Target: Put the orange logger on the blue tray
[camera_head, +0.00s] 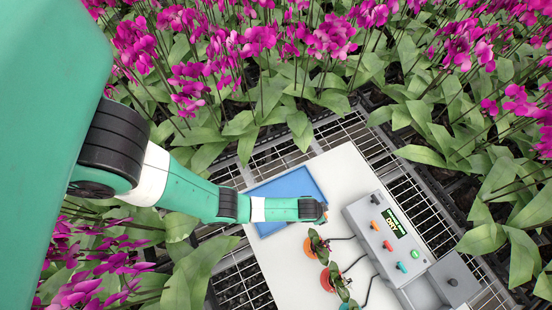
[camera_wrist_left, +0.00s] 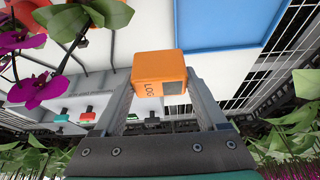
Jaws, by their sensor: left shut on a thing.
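My left gripper (camera_wrist_left: 160,85) is shut on the orange logger (camera_wrist_left: 158,66), a small block with "LOG" lettering and a dark patch on one face. It holds the logger between its two grey fingers in the left wrist view. The blue tray (camera_wrist_left: 235,22) is flat and empty where it shows, beyond the logger and to its right. In the head view the blue tray (camera_head: 290,184) lies on a white board, partly covered by my left arm. My right gripper is not in view.
A grey control box (camera_head: 367,215) with a lit display and coloured plugs stands right of the tray. Small plants in an orange pot (camera_head: 308,248) and a red pot (camera_head: 327,277) stand below the tray, near dark cables. Orchids (camera_head: 330,40) crowd around the metal grating.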

